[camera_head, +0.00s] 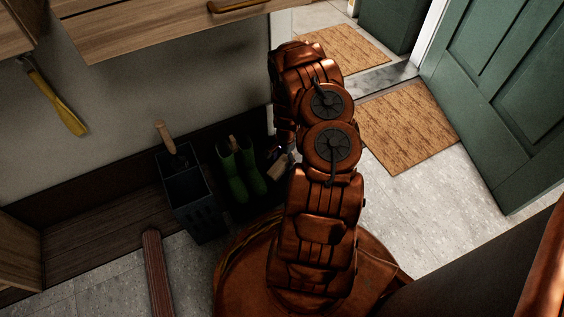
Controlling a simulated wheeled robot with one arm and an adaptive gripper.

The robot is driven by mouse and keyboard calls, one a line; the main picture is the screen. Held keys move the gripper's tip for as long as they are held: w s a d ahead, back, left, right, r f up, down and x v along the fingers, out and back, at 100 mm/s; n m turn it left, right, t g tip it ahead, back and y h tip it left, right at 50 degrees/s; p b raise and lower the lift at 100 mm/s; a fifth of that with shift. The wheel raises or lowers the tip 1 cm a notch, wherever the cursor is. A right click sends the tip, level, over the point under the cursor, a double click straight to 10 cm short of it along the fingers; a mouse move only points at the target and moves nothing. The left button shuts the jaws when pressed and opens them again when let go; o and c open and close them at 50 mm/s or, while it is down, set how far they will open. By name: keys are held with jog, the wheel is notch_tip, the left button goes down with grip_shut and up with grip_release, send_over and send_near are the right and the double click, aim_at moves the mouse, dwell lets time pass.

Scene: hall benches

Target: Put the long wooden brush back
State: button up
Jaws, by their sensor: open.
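A light wooden handle (165,137) stands up out of a dark slatted bin (205,208) on the floor at left; its lower end is hidden in the bin, so I cannot tell if it is the long wooden brush. A yellow-handled tool (56,98) hangs on the wall at far left. My gripper (281,153) is mostly hidden behind my folded copper arm, low beside the boots, and its open jaws show only in small part. A small tan piece (279,168) lies close below it; I cannot tell what it is or whether they touch.
Green boots (242,172) stand right of the bin. A wooden bench or shelf (150,28) overhangs at the top, with a brown handle-like thing (236,5) at its edge. Brown mats (408,128) lie before an open green door (500,85). Pale floor (420,215) at right is clear.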

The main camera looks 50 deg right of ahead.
aim_at(284, 160)
jog(key=r, duration=0.2)
jog(key=r+p, duration=0.1)
jog(key=r, duration=0.1)
jog(key=r+p, duration=0.1)
jog(key=r, duration=0.1)
jog(key=shift+d, duration=0.35)
jog(key=shift+f, duration=0.1)
